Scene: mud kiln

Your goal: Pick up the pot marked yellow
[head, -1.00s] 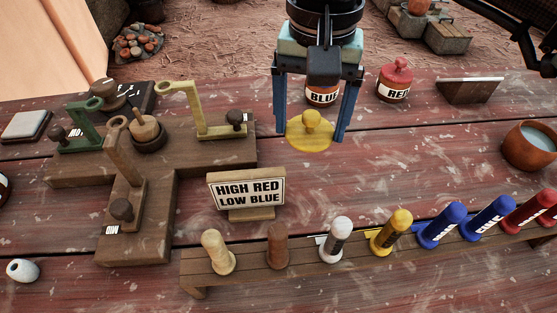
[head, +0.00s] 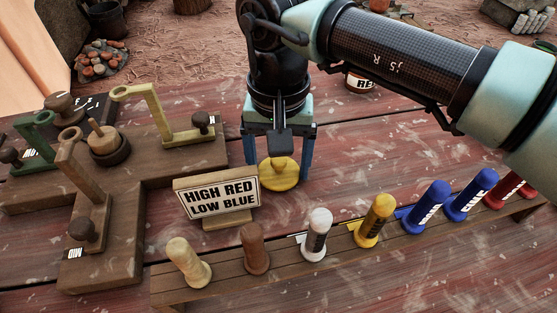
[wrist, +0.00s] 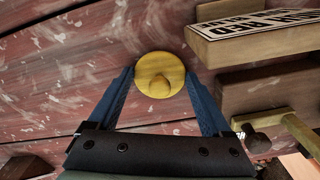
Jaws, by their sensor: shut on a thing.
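The yellow piece (head: 280,180) is a round yellow lid with a knob, seen from above. My gripper (head: 278,164) has its blue fingers on either side of it and is shut on it. In the wrist view the yellow lid (wrist: 160,83) sits between the two fingertips, with its knob towards my palm. No label or pot body shows beneath the lid. I cannot tell how far it is above the table.
A "HIGH RED LOW BLUE" sign (head: 218,197) stands close by on the left. A rack (head: 340,248) of coloured pegs runs along the front. A wooden stand (head: 100,262) with coloured arms is at left. The red pot (head: 360,83) is partly hidden behind my arm.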

